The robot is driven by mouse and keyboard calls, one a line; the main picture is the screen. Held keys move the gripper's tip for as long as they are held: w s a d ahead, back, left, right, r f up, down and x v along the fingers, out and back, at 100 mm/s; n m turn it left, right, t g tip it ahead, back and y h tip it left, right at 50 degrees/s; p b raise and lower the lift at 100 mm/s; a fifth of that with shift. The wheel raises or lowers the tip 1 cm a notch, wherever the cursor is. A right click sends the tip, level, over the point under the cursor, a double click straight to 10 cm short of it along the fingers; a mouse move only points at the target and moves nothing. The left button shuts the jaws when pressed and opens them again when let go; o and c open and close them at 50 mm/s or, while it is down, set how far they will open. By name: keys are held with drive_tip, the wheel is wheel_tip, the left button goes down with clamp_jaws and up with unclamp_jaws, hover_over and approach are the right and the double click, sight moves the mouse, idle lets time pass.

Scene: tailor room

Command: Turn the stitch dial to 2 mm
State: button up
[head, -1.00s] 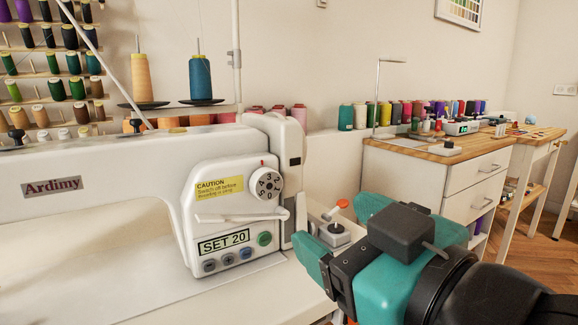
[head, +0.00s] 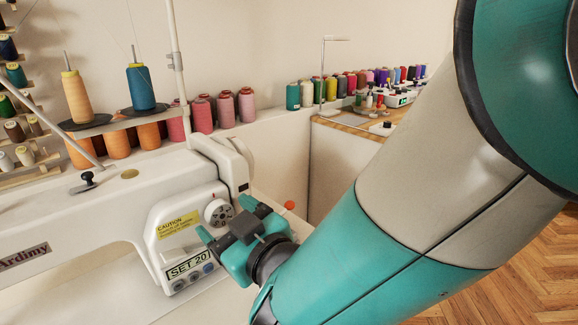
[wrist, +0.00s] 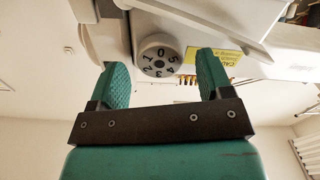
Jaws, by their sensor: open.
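The stitch dial (head: 218,213) is a round white knob with dark numbers on the front of the white sewing machine's head (head: 185,215). In the wrist view the dial (wrist: 158,57) shows upside down, with numbers from 0 to 5 around its face. I cannot make out which number stands at the index mark. My gripper (head: 225,217) is open and empty, its teal fingers pointing at the dial. In the wrist view the fingers (wrist: 163,62) lie on either side of the dial's face, with gaps; contact is not visible. A SET 20 label (head: 189,265) sits below.
A yellow caution label (head: 177,224) is left of the dial, and buttons (head: 194,276) sit beneath the SET 20 label. Thread spools (head: 142,88) stand behind the machine. A wooden-topped cabinet (head: 345,135) stands behind my arm.

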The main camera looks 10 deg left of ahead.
drive_tip(key=shift+w+a, duration=0.3)
drive_tip(key=shift+a, duration=0.05)
drive_tip(key=c, duration=0.9)
drive_tip(key=shift+n, duration=0.4)
drive_tip(key=n, duration=0.4)
drive_tip(key=shift+n+p, duration=0.3)
drive_tip(key=shift+n, duration=0.1)
drive_tip(key=n+p, duration=0.1)
drive_tip(key=n, duration=0.5)
